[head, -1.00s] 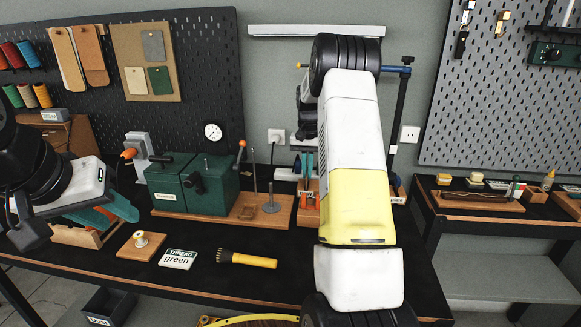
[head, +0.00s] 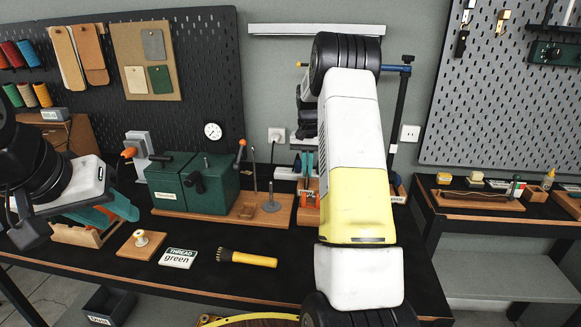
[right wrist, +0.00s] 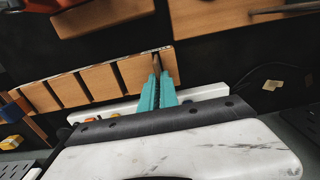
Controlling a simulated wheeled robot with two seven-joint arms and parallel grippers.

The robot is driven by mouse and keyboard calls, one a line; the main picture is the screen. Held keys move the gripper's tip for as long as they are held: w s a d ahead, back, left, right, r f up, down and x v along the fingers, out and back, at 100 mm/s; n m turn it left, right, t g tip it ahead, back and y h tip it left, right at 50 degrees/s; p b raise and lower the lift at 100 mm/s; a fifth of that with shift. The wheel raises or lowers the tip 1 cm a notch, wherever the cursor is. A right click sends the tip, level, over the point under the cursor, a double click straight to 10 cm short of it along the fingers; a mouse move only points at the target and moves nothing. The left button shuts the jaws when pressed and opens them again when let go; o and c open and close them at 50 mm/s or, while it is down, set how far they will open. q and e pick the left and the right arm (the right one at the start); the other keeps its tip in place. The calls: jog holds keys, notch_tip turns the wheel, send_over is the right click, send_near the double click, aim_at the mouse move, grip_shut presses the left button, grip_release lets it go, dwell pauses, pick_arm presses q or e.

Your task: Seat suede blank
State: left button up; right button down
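The green press (head: 205,183) stands on a wooden base on the bench, with levers on its front and right side. A small round stand with a thin post (head: 270,203) is right of it. I cannot make out a suede blank for certain; grey (head: 153,45), beige (head: 136,81) and green (head: 160,80) swatches hang on the tan board. My left gripper (head: 122,210) is at the bench's left, over a wooden holder; its finger gap is unclear. My right gripper (right wrist: 158,92) has teal fingers close together at a slotted wooden rack (right wrist: 98,85); whether they hold anything is unclear.
A spool on a wooden block (head: 141,243), a "THREAD green" card (head: 178,258) and a yellow-handled brush (head: 248,259) lie along the bench front. My right arm hides the bench's right part. A second bench (head: 480,215) stands at the right.

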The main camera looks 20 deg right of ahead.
jog(key=shift+r, duration=0.15)
jog(key=shift+r, duration=1.85)
